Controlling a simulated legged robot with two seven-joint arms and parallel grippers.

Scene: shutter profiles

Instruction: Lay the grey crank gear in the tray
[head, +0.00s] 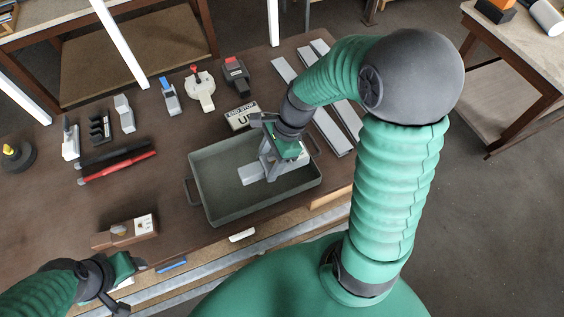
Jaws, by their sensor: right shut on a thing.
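The grey-green tray (226,208) stands near the table's front edge, in the middle of the view. My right gripper (268,171) reaches down into the tray area from above. It is shut on the light grey crank gear (250,174), whose flat end sticks out to the left of the fingers. The gripper hides the rest of the gear. I cannot tell whether the gear touches the tray floor. My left gripper (134,267) is at the lower left, near the table's front edge and apart from the tray. Its fingers are too small and covered to read.
A brown block with a white plate (130,231) lies left of the tray. Black and red bars (118,166), small grey parts and a labelled white block (241,116) lie behind it. Long grey profiles (331,131) lie to the right. The tray's left part is clear.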

